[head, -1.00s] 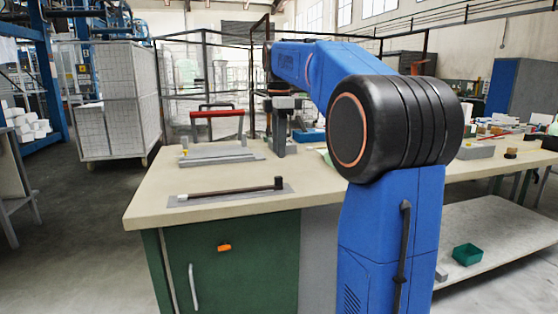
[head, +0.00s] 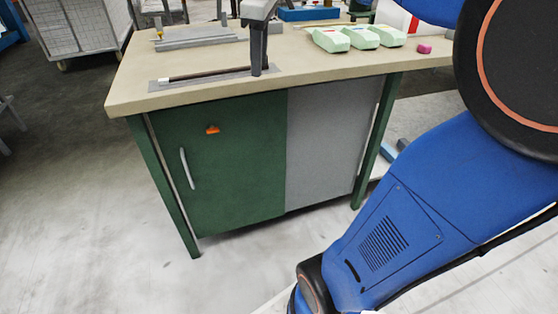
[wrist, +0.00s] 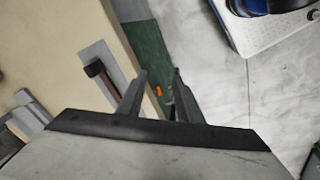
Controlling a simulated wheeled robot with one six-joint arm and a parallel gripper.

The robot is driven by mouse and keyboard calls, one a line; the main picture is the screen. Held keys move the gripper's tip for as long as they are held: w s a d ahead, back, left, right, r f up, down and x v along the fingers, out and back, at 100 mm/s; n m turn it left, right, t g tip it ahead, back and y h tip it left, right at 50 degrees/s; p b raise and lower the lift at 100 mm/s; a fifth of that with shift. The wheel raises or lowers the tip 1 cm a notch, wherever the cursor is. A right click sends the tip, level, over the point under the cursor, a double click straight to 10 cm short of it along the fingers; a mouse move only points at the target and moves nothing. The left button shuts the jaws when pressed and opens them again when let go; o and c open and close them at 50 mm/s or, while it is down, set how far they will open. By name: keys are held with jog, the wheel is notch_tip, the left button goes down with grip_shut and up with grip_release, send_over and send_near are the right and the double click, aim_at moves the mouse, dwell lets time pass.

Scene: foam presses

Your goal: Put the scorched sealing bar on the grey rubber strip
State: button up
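A long dark bar (head: 205,75), which looks like the sealing bar, lies flat on a grey strip (head: 160,85) near the front left edge of the bench. Its left end is pale. The bar's dark end block (wrist: 95,70) shows in the wrist view, on the grey strip (wrist: 99,50). My gripper (head: 258,72) stands at the bar's right end in the head view, covering part of it. In the wrist view my gripper (wrist: 160,73) is open, with nothing between its fingers; the bar end is left of them. I cannot tell any scorching.
Grey flat plates (head: 195,40) lie behind the bar. The bench's front edge (head: 250,91) is close, above a green cabinet door (head: 235,160). Bare benchtop lies right of my gripper.

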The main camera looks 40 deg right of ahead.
jog(key=s+a+f+m+t, duration=0.1)
jog(key=s+a+f+m, duration=0.2)
jog(key=s+f, duration=0.6)
jog(key=s+a+f+m+t, duration=0.1)
jog(key=s+a+f+m, duration=0.3)
jog(key=s+f, duration=0.5)
notch_tip(320, 180, down, 3)
jog(key=shift+s+r+m+t, duration=0.2)
jog(key=shift+m+t, duration=0.2)
jog(key=shift+m, duration=0.5)
